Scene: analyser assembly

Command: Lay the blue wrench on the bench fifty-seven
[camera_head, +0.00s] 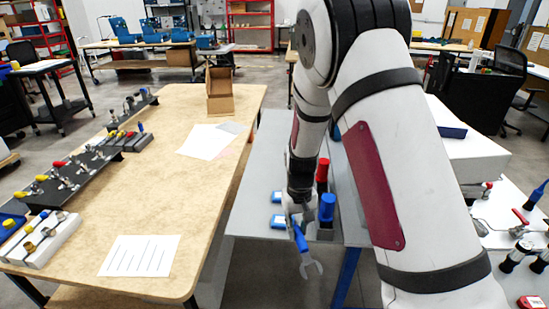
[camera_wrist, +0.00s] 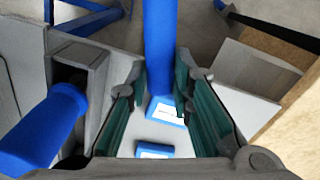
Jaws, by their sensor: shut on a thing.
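The blue wrench (camera_head: 301,240) hangs from my gripper (camera_head: 297,208) in the head view, its grey open jaw (camera_head: 312,269) pointing down past the front edge of the grey table. In the wrist view, the wrench's blue handle (camera_wrist: 159,45) sits between the teal finger pads of my gripper (camera_wrist: 160,100), which is shut on it. The wooden bench (camera_head: 215,195) stands left of my gripper, with a gap between it and the grey table. No bench number is legible.
A blue-handled piece (camera_head: 327,207) and a red one (camera_head: 322,172) stand in a grey holder beside my gripper. Two blue-and-white boxes (camera_head: 278,222) lie on the grey table (camera_head: 262,165). The wooden bench bears valve racks (camera_head: 70,178), papers (camera_head: 140,256) and a cardboard box (camera_head: 220,92); its middle is clear.

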